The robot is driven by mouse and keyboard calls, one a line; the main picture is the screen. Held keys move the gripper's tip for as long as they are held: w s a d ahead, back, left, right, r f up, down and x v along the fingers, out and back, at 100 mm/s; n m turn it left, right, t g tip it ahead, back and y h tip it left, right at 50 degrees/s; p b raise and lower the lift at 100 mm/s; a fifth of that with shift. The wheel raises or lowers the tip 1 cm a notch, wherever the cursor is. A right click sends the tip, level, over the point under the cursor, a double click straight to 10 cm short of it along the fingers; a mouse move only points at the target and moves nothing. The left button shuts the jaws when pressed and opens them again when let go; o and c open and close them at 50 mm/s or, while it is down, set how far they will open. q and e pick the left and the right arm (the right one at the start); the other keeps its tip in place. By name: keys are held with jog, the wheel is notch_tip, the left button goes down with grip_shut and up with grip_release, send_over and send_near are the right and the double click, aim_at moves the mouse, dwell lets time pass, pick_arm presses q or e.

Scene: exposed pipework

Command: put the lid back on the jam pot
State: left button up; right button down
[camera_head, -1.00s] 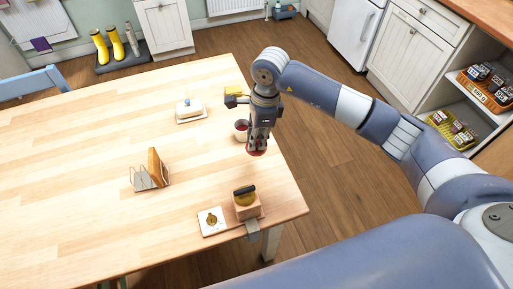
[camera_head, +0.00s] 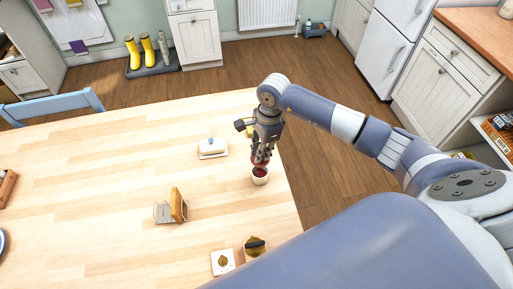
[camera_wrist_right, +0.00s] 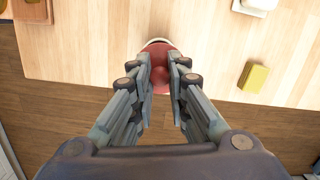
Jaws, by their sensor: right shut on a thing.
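The jam pot (camera_head: 260,177) is a small white pot with dark red jam showing in its open top. It stands upright near the table's right edge. My right gripper (camera_head: 261,158) is shut on the red lid (camera_wrist_right: 158,52), with the lid's round knob between its fingertips. In the head view the lid is just above the far side of the pot's mouth, tilt unclear. In the wrist view the lid hides most of the pot, leaving a pale rim beyond it. My left gripper is not in view.
On the wooden table (camera_head: 100,190) are a butter dish (camera_head: 212,150), a toast rack (camera_head: 170,210) and a yellow block (camera_wrist_right: 254,77) near the pot. A white card (camera_head: 222,263) and a dark-handled item (camera_head: 254,246) sit at the near edge.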

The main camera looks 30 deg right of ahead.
aim_at(261, 163)
jog(key=shift+s+f+b, duration=0.15)
jog(key=shift+f+b, duration=0.5)
jog(key=shift+f, duration=0.7)
jog(key=shift+f+b, duration=1.45)
jog(key=shift+f, duration=0.35)
jog(key=shift+b, duration=0.45)
jog(key=shift+f+b, duration=0.15)
jog(key=shift+b, duration=0.5)
dwell(0.4)
jog(key=c, duration=1)
grip_release()
